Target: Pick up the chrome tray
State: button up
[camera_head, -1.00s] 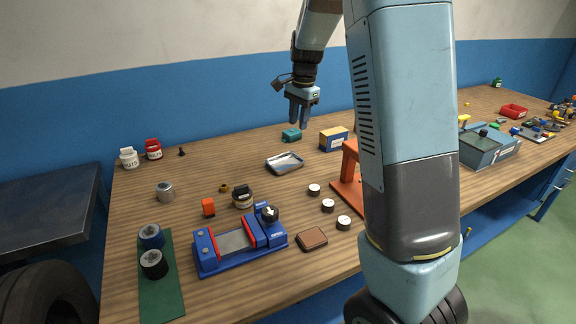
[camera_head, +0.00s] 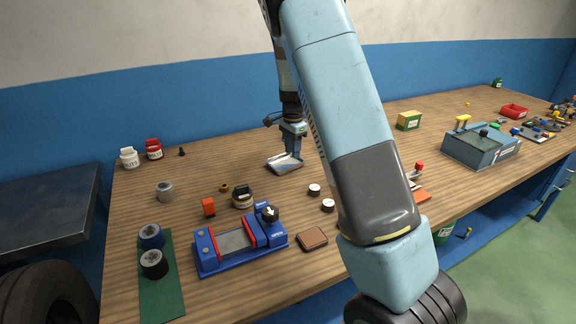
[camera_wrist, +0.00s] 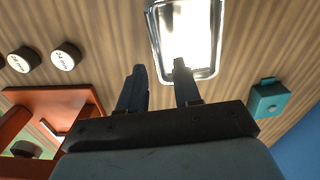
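The chrome tray (camera_head: 280,166) is a small shiny rectangular dish lying on the wooden bench in the head view. It also shows in the wrist view (camera_wrist: 187,72), partly covered by one finger and cut off at the top edge. My gripper (camera_head: 290,154) points down just over the tray. In the wrist view my gripper (camera_wrist: 160,68) has its fingers apart, with one in front of the tray and the other outside its left rim. The near rim runs between them in the picture. I cannot tell whether a finger touches it.
A teal block (camera_wrist: 268,100) lies near the tray. White-topped round weights (camera_head: 314,190) and an orange stand (camera_wrist: 60,100) are on the other side. A blue vise (camera_head: 238,240) and brown block (camera_head: 312,238) sit nearer the front edge. Bare bench lies left of the tray.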

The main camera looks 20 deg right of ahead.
aim_at(292, 170)
jog(key=shift+s+a+f, duration=0.1)
jog(key=shift+s+f, duration=0.05)
jog(key=shift+f, duration=1.35)
jog(key=shift+s+a+f, duration=0.1)
jog(key=shift+f, duration=1.35)
jog(key=shift+c, duration=0.4)
grip_shut()
